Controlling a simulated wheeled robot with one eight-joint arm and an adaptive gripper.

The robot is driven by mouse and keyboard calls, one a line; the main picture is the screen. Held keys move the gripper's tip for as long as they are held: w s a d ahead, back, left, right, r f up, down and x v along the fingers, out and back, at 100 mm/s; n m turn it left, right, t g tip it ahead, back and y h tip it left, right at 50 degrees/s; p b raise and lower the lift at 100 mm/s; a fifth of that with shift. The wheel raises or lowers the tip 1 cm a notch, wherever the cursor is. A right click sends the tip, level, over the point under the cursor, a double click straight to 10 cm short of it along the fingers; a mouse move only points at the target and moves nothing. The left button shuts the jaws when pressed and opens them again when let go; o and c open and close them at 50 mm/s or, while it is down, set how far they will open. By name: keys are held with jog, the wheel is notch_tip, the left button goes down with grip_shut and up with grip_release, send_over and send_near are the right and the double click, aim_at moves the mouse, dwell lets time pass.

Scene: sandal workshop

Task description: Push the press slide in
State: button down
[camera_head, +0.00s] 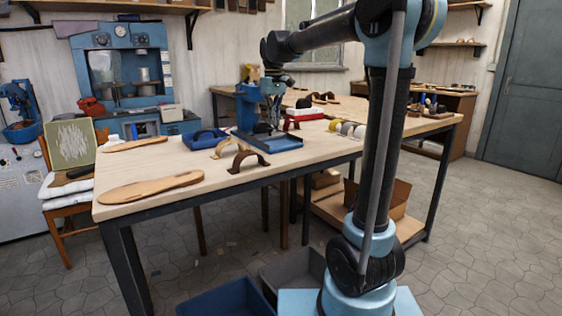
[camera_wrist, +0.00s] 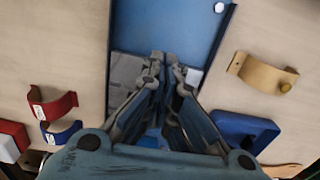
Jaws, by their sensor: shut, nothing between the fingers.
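The blue press (camera_head: 246,108) stands on the wooden workbench. Its flat blue slide (camera_head: 279,144) sticks out at the front, toward me. In the wrist view the slide (camera_wrist: 165,25) runs up from the fingertips between dark side edges. A grey surface (camera_wrist: 125,70) lies at the slide's lower end, partly behind my fingers. My gripper (camera_wrist: 165,57) is shut and empty, pointing down over that lower end. In the head view my gripper (camera_head: 271,112) is beside the press, above the slide. I cannot tell whether the fingertips touch the slide.
A dark brown strap (camera_head: 250,158) and a tan strap (camera_wrist: 262,73) lie beside the slide. A blue tray (camera_head: 205,138) is to the left in the head view. Red (camera_wrist: 52,103) and blue (camera_wrist: 62,132) straps lie on the other side. Sandal soles (camera_head: 150,187) lie at the bench's left end.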

jog(key=shift+f, duration=0.15)
dwell(0.5)
jog(key=shift+f, duration=0.8)
jog(key=shift+w, duration=0.1)
jog(key=shift+w+a+r, duration=0.1)
jog(key=shift+w+a, duration=0.55)
jog(key=shift+w, duration=0.25)
jog(key=shift+w+a, duration=0.65)
jog(key=shift+w, duration=0.25)
jog(key=shift+w+a, duration=0.1)
jog(key=shift+w, duration=0.05)
